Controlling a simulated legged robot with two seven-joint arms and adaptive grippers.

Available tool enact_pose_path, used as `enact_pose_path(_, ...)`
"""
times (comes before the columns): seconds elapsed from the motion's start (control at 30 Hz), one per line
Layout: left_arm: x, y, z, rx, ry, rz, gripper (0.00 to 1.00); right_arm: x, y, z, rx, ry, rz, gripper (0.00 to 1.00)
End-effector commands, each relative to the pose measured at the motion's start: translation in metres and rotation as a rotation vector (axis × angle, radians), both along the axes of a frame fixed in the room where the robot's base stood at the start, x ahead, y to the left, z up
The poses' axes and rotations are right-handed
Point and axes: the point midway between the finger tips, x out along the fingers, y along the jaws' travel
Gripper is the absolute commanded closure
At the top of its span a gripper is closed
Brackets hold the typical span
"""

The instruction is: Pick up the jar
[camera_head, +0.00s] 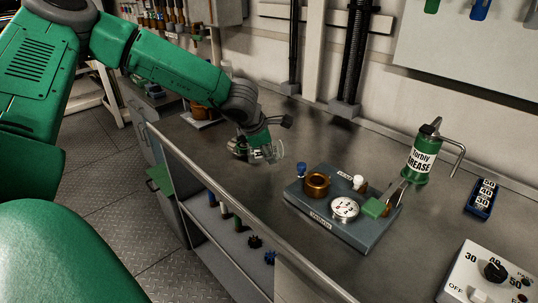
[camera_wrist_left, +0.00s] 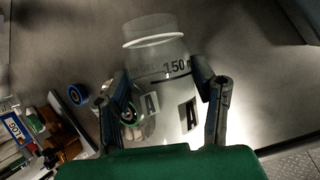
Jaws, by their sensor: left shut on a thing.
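The jar (camera_wrist_left: 156,52) is clear glass with a pale rim, a "150 m" marking and "A" labels in the left wrist view. My left gripper (camera_wrist_left: 162,84) is shut on it, with one dark finger on each side of its body. In the head view the jar (camera_head: 275,151) shows faintly at the fingers of my left gripper (camera_head: 262,150), over the bench's left part. Whether the jar touches the bench top is hard to tell. My right gripper is not in view.
On the grey bench (camera_head: 310,140), a blue-grey panel (camera_head: 318,221) with a gauge and brass fitting lies to the right. Behind it stands a green grease can (camera_head: 419,160). A white control box (camera_head: 470,275) is at front right. An open shelf (camera_head: 205,235) lies below.

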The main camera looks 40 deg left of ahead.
Motion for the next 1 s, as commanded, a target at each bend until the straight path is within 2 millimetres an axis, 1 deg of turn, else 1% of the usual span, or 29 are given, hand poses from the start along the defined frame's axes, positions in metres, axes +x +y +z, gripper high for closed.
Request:
enact_pose_path(0.03,0.002,0.000,0.019,-0.001,-0.009,0.001,0.81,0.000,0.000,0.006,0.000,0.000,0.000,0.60)
enact_pose_path(0.17,0.002,0.000,0.062,-0.001,-0.012,0.001,0.81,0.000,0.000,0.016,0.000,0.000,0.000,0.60)
enact_pose_path(0.3,0.003,-0.001,0.113,0.000,-0.013,0.000,0.81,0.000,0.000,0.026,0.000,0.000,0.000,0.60)
enact_pose_path(0.4,0.003,-0.003,0.147,0.001,-0.012,0.000,0.81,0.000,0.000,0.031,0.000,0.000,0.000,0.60)
enact_pose_path(0.5,0.003,-0.003,0.177,0.002,-0.011,-0.001,0.81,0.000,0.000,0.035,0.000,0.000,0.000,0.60)
enact_pose_path(0.6,0.003,-0.003,0.202,0.000,-0.009,0.000,0.81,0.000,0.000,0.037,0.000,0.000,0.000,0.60)
enact_pose_path(0.7,0.003,-0.002,0.221,0.000,-0.009,0.000,0.81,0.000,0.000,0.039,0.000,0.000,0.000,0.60)
enact_pose_path(0.8,0.003,-0.001,0.234,-0.001,-0.007,0.000,0.81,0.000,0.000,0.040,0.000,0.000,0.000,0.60)
enact_pose_path(0.9,0.003,-0.001,0.243,-0.001,-0.007,-0.001,0.81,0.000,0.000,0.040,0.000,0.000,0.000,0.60)
enact_pose_path(1.0,0.002,-0.001,0.247,-0.001,-0.005,-0.001,0.81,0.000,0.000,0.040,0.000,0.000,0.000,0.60)
